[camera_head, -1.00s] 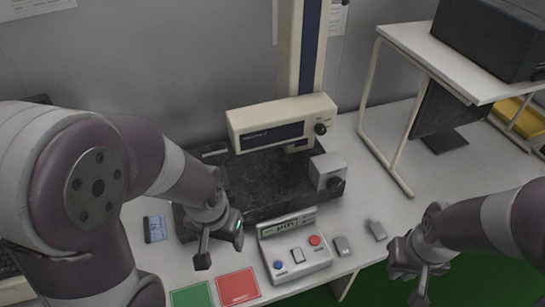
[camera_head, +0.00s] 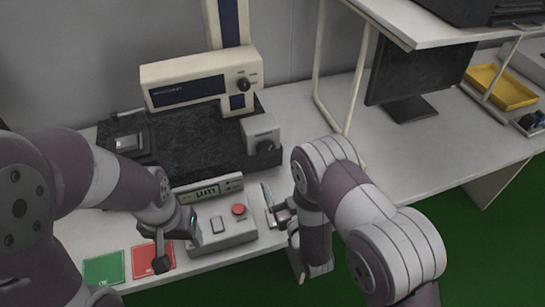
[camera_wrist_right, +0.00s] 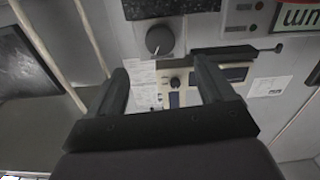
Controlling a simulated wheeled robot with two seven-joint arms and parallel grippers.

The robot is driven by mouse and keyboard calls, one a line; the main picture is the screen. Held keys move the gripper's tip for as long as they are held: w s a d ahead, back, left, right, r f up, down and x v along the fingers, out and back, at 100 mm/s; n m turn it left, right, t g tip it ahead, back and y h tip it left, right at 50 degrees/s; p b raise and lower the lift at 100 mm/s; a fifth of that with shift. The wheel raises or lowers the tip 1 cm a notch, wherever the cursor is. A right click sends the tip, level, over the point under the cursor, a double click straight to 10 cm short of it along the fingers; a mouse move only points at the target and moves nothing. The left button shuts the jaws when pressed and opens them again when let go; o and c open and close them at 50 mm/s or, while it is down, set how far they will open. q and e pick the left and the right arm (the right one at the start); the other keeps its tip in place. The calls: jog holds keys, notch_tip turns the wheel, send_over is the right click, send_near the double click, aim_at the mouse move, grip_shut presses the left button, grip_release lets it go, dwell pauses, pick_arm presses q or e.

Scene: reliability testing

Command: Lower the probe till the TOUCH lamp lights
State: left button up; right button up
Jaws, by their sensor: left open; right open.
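The measuring stand has a cream head (camera_head: 200,78) with a dark display and a black knob (camera_head: 243,84), above a black stone base (camera_head: 190,150). A grey block (camera_head: 260,130) with a dark knob (camera_wrist_right: 159,40) is at the base's right end. The control box (camera_head: 222,226) has a green display reading µm and a red button (camera_head: 239,210). I cannot make out the probe tip or a TOUCH lamp. My left gripper (camera_head: 177,241) is open at the box's left side. My right gripper (camera_head: 273,206) is open and empty, just right of the box.
Green (camera_head: 104,267) and red (camera_head: 140,262) cards lie at the front left. A white raised shelf (camera_head: 400,22) stands to the right, with a monitor (camera_head: 420,75) under it and a yellow tray (camera_head: 500,88) beyond.

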aim_at(268, 152)
jog(key=p+x, duration=0.1)
jog(key=x, duration=1)
jog(key=shift+w+a, duration=0.1)
jog(key=shift+w, duration=0.15)
jog(key=shift+c, duration=0.3)
jog(key=c, duration=1)
